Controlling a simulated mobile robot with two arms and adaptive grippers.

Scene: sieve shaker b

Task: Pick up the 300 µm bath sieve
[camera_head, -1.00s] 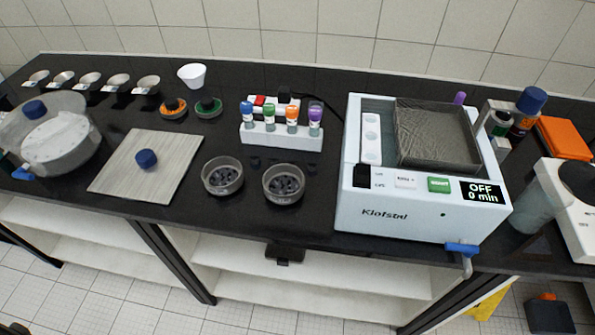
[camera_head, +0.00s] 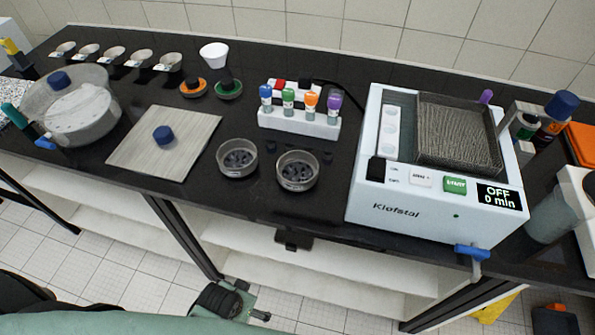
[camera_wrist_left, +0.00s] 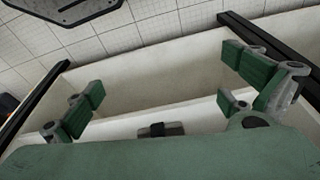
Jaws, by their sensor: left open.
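Two round grey sieves with dark perforated bottoms stand side by side on the black bench in the head view: a left one (camera_head: 237,158) and a right one (camera_head: 297,171). No 300 µm marking is readable, so I cannot tell which is which. My left gripper (camera_head: 238,301) is low in front of the bench in the head view, below and apart from both sieves. In the left wrist view the left gripper (camera_wrist_left: 166,88) is open and empty, facing the white shelves under the bench. My right gripper is not in view.
The white Klofstol bath (camera_head: 420,215), reading OFF, stands right of the sieves. A vial rack (camera_head: 300,123) is behind them. A grey board (camera_head: 185,130) with a blue knob and a large round vessel (camera_head: 85,125) are left. White shelves (camera_head: 330,268) lie below.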

